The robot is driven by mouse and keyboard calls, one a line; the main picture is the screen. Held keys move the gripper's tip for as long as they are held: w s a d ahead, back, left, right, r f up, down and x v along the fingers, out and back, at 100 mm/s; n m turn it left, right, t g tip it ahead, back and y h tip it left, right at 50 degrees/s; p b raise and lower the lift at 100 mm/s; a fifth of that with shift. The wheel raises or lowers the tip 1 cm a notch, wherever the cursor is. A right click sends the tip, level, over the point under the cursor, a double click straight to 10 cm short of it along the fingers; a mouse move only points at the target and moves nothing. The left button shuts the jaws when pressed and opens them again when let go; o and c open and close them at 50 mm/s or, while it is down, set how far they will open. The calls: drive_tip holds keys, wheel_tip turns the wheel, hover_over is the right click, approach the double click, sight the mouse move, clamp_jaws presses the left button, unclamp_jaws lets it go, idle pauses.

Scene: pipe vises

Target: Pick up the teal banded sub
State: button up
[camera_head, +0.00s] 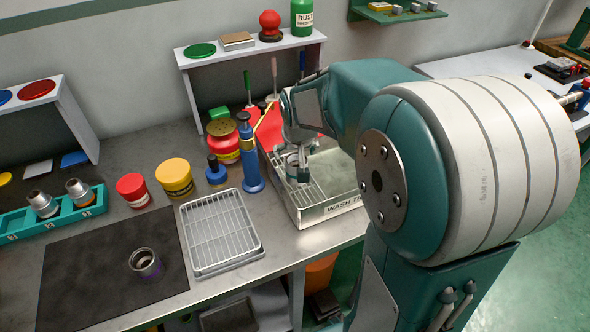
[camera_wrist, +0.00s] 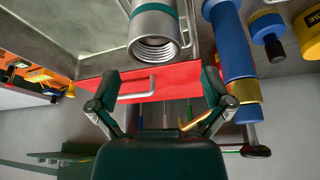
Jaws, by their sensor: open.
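The teal banded sub (camera_wrist: 153,32) is a grey metal cylinder with a teal band and a threaded open end. In the wrist view it is at top centre, just beyond my fingertips. My gripper (camera_wrist: 158,88) is open, with one finger on each side of the sub's line and nothing between the tips. In the head view my gripper (camera_head: 301,170) points down over the wash tray (camera_head: 331,211), where the sub (camera_head: 291,159) is partly hidden by it. I cannot tell whether they touch.
A blue pump-like tool (camera_head: 248,158) stands close left of the tray. A red panel (camera_wrist: 120,84) with a handle is behind it. A wire rack (camera_head: 220,232), a dark mat (camera_head: 85,275) with a purple-ringed sub (camera_head: 145,262), and a teal holder (camera_head: 52,219) with two subs are further left.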

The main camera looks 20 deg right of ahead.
sight(296, 164)
drive_tip(key=x, duration=0.6)
drive_tip(key=shift+d+f, duration=0.25)
drive_tip(key=shift+f, duration=0.05)
drive_tip(key=c, duration=1.2)
